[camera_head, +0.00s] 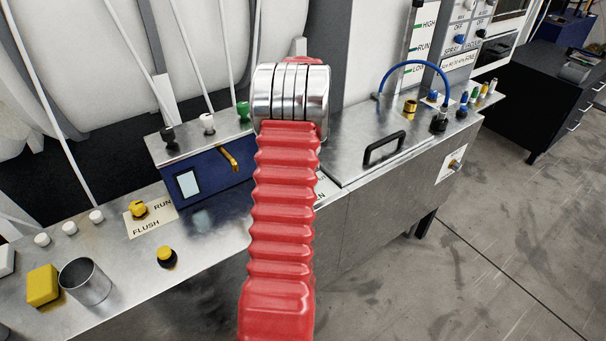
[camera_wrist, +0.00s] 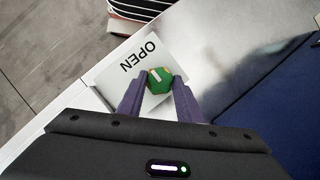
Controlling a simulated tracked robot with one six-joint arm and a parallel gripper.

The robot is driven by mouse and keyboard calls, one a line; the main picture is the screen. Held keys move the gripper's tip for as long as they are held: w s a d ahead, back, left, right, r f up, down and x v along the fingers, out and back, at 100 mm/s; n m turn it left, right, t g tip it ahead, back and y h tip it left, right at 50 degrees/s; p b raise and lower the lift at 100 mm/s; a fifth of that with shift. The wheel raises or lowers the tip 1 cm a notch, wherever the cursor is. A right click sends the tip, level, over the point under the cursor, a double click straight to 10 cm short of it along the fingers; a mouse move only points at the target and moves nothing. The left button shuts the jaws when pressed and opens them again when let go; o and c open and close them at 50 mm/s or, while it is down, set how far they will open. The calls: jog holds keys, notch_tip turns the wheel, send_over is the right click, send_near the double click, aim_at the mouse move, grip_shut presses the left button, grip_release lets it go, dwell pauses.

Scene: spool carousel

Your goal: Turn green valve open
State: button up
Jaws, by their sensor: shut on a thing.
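The green valve (camera_wrist: 159,80) is a small knob with a white mark on its top. It sits in the wrist view beside a white plate (camera_wrist: 118,72) lettered OPEN. My gripper (camera_wrist: 157,88) has its two dark fingers on either side of the knob and is shut on it. The rest of the plate's lettering is hidden by my gripper. In the head view my red ribbed arm covers the middle of the bench, so the valve and my gripper are hidden there.
A blue box (camera_head: 204,178) with a screen stands left of my arm. A yellow RUN/FLUSH knob (camera_head: 138,209), a metal cup (camera_head: 85,282) and a yellow block (camera_head: 42,285) sit at the lower left. A black handle (camera_head: 384,147) is on the lid at right.

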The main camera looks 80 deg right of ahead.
jog(key=o, duration=1)
jog(key=shift+o, duration=0.2)
jog(key=v, duration=1.3)
jog(key=shift+r, duration=0.35)
jog(key=shift+d, duration=0.1)
